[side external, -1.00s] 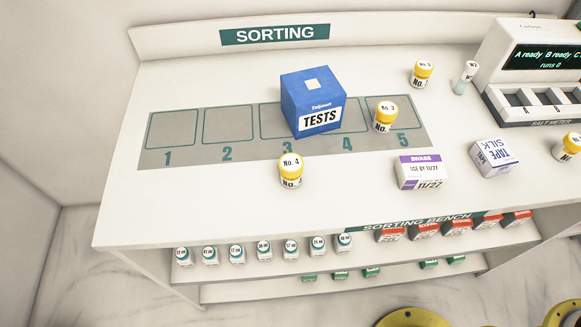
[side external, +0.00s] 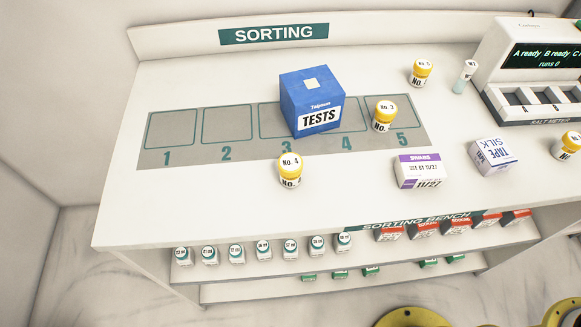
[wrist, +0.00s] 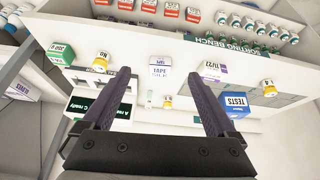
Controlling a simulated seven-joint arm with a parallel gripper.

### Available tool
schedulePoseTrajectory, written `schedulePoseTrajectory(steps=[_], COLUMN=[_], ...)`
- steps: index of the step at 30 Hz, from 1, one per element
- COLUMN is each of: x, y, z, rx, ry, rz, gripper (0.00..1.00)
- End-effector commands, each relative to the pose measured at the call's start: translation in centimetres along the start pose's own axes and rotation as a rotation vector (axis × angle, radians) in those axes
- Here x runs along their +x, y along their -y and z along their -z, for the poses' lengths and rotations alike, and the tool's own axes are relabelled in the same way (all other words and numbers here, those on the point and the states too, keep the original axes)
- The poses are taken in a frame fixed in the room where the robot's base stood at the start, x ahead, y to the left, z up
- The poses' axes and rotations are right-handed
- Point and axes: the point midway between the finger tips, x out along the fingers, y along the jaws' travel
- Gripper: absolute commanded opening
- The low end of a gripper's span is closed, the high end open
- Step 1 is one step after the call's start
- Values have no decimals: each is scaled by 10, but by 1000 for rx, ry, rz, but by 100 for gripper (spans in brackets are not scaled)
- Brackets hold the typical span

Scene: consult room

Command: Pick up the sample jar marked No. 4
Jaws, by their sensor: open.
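The No. 4 sample jar (side external: 290,171) has a yellow lid and a white label. It stands upright on the white bench, in front of the blue TESTS box (side external: 312,102) and just below the grey numbered strip. In the wrist view a yellow-lidded jar (wrist: 269,88), which appears to be the same one, stands beside the TESTS box (wrist: 235,105), right of the fingers. My gripper (wrist: 159,80) is open and empty, apart from the jar. The side view does not show the gripper.
Another yellow-lidded jar (side external: 384,116) stands near square 5, with one (side external: 421,73) behind it. A swabs box (side external: 420,171) and a tape box (side external: 493,157) lie to the right. The salt meter (side external: 536,85) stands at back right. The bench is clear left of the No. 4 jar.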

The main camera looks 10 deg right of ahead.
Motion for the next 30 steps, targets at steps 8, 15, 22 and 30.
schedulePoseTrajectory(steps=[8, 15, 22, 30], x=[-33, -22, 26, 110], y=[19, 78, 177, 318], z=[89, 189, 257, 257], rx=[-310, -639, -936, -1177], ry=[-108, -137, -139, -74], rz=[72, 211, 372, 553], gripper=[92, 92, 92, 92])
